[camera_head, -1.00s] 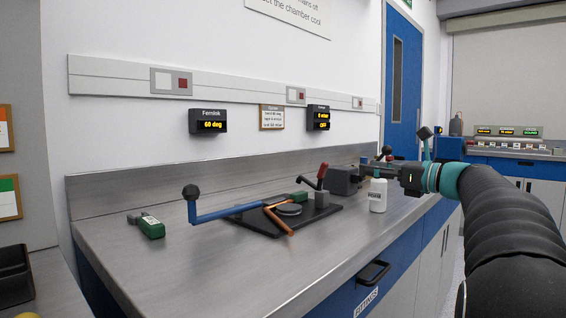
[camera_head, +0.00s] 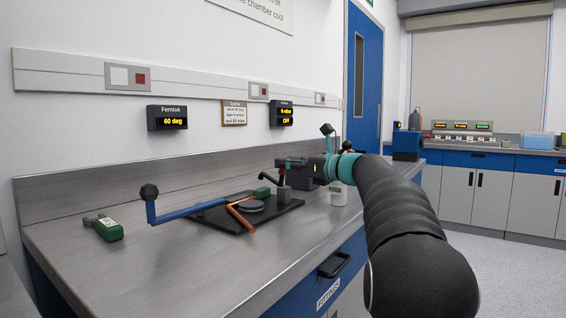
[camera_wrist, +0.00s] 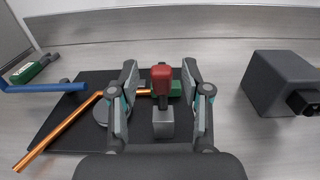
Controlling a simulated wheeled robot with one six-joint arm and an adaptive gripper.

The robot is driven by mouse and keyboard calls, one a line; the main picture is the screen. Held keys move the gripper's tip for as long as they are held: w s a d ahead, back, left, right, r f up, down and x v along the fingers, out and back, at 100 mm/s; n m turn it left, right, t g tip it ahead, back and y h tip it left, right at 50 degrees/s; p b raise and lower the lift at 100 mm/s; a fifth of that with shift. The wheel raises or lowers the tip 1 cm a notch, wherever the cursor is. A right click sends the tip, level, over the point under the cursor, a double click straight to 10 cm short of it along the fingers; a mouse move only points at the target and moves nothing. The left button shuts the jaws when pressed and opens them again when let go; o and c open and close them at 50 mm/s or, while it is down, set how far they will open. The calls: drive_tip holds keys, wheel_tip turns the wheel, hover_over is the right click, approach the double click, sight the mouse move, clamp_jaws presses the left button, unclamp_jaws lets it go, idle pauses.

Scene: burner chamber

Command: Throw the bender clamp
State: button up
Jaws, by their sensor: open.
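The bender (camera_head: 215,222) sits on a black base plate on the steel bench, with a blue lever arm (camera_head: 195,212), a round grey former (camera_head: 250,205) and a copper tube (camera_head: 240,217). Its clamp has a red handle (camera_wrist: 162,80) and a grey block (camera_wrist: 163,122), which also shows in the head view (camera_head: 284,193). My gripper (camera_wrist: 160,68) is open in the wrist view, with one finger on each side of the red handle. In the head view my gripper (camera_head: 283,163) hides the red handle's top. Whether the fingers touch the handle cannot be told.
A dark grey box (camera_wrist: 280,82) stands right of the clamp. A white bottle (camera_head: 338,194) stands near the bench's front edge, partly behind my arm. A green-bodied tool (camera_head: 107,228) lies at the left. The front left of the bench is clear.

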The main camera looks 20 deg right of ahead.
drive_tip(key=shift+w+a, duration=0.45)
drive_tip(key=shift+w, duration=0.15)
clamp_jaws()
